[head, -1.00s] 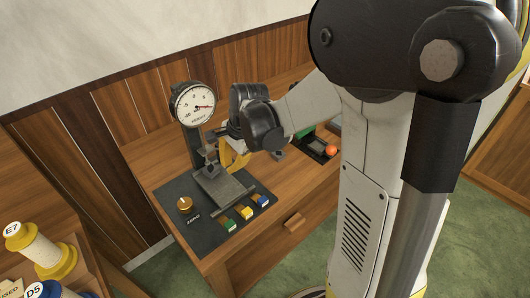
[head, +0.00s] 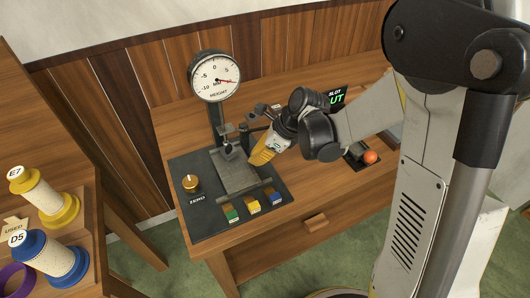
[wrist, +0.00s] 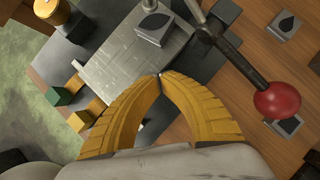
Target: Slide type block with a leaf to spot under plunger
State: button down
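A silver type block with a dark leaf mark (wrist: 155,25) sits on the grey metal plate (wrist: 130,55) in the wrist view, near the plate's far edge. My gripper (wrist: 160,76) has its yellow fingertips together over the plate's near right side, apart from that block, with nothing seen between them. In the head view my gripper (head: 252,162) is at the right edge of the plate (head: 240,182), beside the plunger (head: 229,131) of the dial gauge (head: 216,76). The spot right under the plunger is too small to make out.
A lever with a red ball (wrist: 277,101) crosses the right of the wrist view. Green (head: 230,213), yellow (head: 252,207) and blue (head: 273,197) blocks and a brass knob (head: 191,184) stand around the plate.

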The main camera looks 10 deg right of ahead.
aim_at(236, 156)
jog(key=shift+w+a+r+b, duration=0.15)
jog(key=shift+w+a, duration=0.25)
jog(key=shift+a, duration=0.45)
jog(key=shift+w+a+b, duration=0.2)
jog(key=shift+w+a, duration=0.15)
jog(key=shift+a, duration=0.5)
jog(key=shift+w+a, duration=0.35)
jog(key=shift+a, duration=0.5)
jog(key=shift+d, duration=0.15)
